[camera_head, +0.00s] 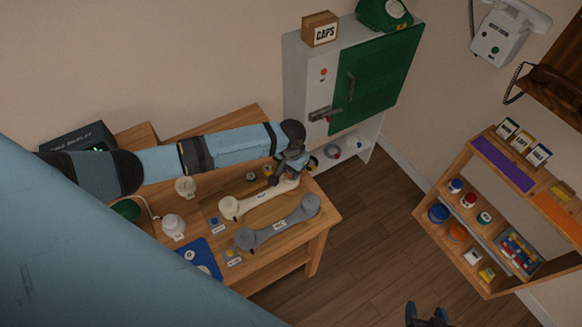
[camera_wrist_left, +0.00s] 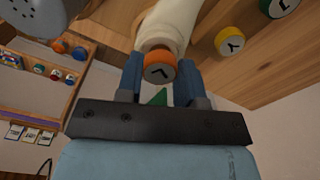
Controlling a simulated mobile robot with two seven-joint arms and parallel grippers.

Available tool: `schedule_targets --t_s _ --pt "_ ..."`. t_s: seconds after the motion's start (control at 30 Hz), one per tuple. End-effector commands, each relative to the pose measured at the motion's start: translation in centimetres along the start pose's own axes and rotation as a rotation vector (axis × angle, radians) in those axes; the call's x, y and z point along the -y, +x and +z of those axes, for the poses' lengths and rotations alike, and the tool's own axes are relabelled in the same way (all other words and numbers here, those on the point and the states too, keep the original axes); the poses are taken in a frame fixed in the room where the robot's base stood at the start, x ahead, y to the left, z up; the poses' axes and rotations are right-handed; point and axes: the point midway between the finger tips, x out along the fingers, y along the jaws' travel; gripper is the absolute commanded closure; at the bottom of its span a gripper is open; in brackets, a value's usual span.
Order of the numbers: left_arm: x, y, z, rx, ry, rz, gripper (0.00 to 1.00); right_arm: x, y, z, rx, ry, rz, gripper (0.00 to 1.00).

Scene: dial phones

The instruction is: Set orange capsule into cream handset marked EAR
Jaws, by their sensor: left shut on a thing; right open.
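The cream handset (camera_head: 262,200) lies on the wooden table, its label too small to read; it also shows in the left wrist view (camera_wrist_left: 172,22). My left gripper (camera_head: 287,172) is over its right end. In the left wrist view my left gripper (camera_wrist_left: 159,80) is shut on the orange capsule (camera_wrist_left: 160,68), a short cylinder with a dark mark on its pale face. The capsule overlaps the handset's end there; I cannot tell whether it is seated. In the head view the capsule is hidden by the gripper. My right gripper (camera_head: 428,317) is open and empty at the bottom edge.
A grey handset (camera_head: 278,223) lies in front of the cream one. A yellow capsule (camera_wrist_left: 230,40) and a green capsule (camera_wrist_left: 279,6) stand near the left gripper. A white cabinet with a green door (camera_head: 375,80) stands behind; a wooden shelf (camera_head: 480,230) stands right, across clear floor.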

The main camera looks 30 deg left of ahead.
Motion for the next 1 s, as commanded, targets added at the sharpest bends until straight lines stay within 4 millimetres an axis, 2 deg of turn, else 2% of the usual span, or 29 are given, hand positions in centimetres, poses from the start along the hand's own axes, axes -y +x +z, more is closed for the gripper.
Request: schedule_targets --t_s 0.97,1.0 --pt "0.0 1.1 0.0 0.0 0.0 0.0 0.85 0.0 0.2 0.4 0.002 0.0 0.0 0.4" --pt "0.0 1.1 0.0 0.0 0.0 0.0 0.57 0.0 0.2 0.4 0.002 0.0 0.0 0.4"
